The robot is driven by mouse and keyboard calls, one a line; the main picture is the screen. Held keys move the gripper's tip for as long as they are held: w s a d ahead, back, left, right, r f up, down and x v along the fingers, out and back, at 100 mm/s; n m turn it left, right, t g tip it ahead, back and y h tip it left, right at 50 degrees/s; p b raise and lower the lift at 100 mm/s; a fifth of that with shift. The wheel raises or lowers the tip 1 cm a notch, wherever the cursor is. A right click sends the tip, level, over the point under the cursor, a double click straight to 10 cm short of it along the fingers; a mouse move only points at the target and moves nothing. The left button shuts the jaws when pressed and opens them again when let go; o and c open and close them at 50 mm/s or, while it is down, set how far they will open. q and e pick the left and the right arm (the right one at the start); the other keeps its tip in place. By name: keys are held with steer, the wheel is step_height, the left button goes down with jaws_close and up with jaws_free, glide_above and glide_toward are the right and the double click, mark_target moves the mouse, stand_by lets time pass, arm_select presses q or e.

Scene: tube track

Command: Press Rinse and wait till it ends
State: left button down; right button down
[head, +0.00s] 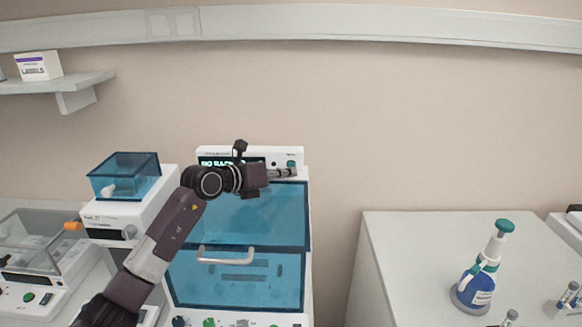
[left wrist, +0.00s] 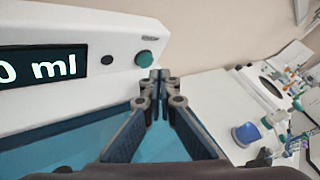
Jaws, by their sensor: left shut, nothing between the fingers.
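A white machine with blue see-through doors (head: 250,215) stands in the middle of the head view. Its top panel has a dark display (head: 215,161) with bright text, partly hidden by my arm; in the left wrist view the display (left wrist: 45,67) shows "0 ml" at its end. A round teal button (head: 291,164) sits at the panel's right end, and it also shows in the left wrist view (left wrist: 145,59). No label on it is readable as Rinse. My left gripper (head: 294,172) is shut and empty, its tips close by the button; I cannot tell if they touch.
A small dark button (left wrist: 107,60) lies between display and teal button. More controls, including a green one (head: 209,322), line the machine's lower front. A blue-lidded device (head: 125,177) stands at left. A right-hand bench (head: 400,240) holds a blue bottle (head: 478,285).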

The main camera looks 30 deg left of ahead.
mark_target(287, 193)
arm_select(q)
steer(key=shift+w, duration=0.1)
steer(key=shift+w+a, duration=0.2)
steer(key=shift+w, duration=0.1)
steer(key=shift+w+a, duration=0.2)
steer(key=shift+w, duration=0.2)
stand_by(0.7)
steer(key=shift+s, duration=0.15)
steer(key=shift+s+d, duration=0.35)
steer(key=shift+s, duration=0.35)
steer(key=shift+s+d+p, duration=0.25)
steer(key=shift+s+p, duration=0.1)
steer(key=shift+s, duration=0.05)
steer(key=shift+s+d+p, duration=0.1)
steer(key=shift+s+d, duration=0.2)
steer(key=shift+s, duration=0.3)
steer(key=shift+s+d+p, duration=0.1)
steer(key=shift+s+d, duration=0.15)
steer(key=shift+s, duration=0.35)
steer(key=shift+s+d+p, duration=0.1)
steer(key=shift+s+d, duration=0.2)
steer(key=shift+s, duration=0.3)
